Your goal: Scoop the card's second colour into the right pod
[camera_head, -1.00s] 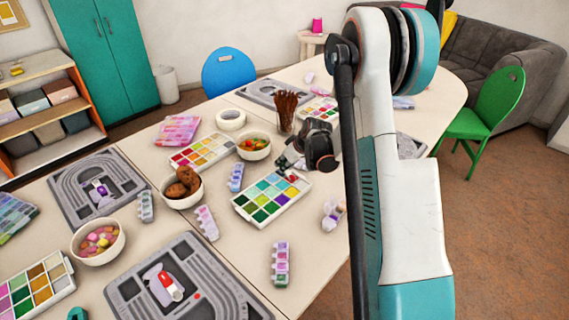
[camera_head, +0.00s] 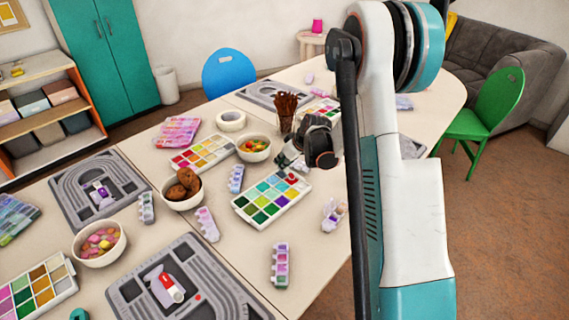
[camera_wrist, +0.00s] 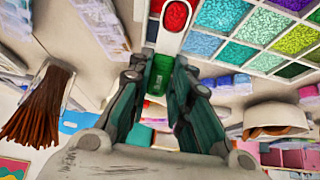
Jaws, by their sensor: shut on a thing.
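My gripper (camera_wrist: 160,78) is shut on the green handle of a scoop (camera_wrist: 160,72) in the wrist view. Beyond the handle, the scoop's white-rimmed bowl holds red beads. In the head view my gripper (camera_head: 288,163) is at the back edge of a white bead box (camera_head: 246,217) with several colour compartments. The box also shows in the wrist view (camera_wrist: 243,40); the scoop bowl appears beside or over its edge, and I cannot tell how high. A grey board (camera_head: 125,290) with a red and white piece lies at the front. I cannot identify the card or the right pod.
A cup of brown sticks (camera_head: 286,112), a bowl of colourful sweets (camera_head: 254,149) and a second bead box (camera_head: 190,160) stand near my gripper. A bowl of cookies (camera_head: 180,195) is to the left. Small bead strips (camera_head: 280,264) lie around. The table in front of the box has free room.

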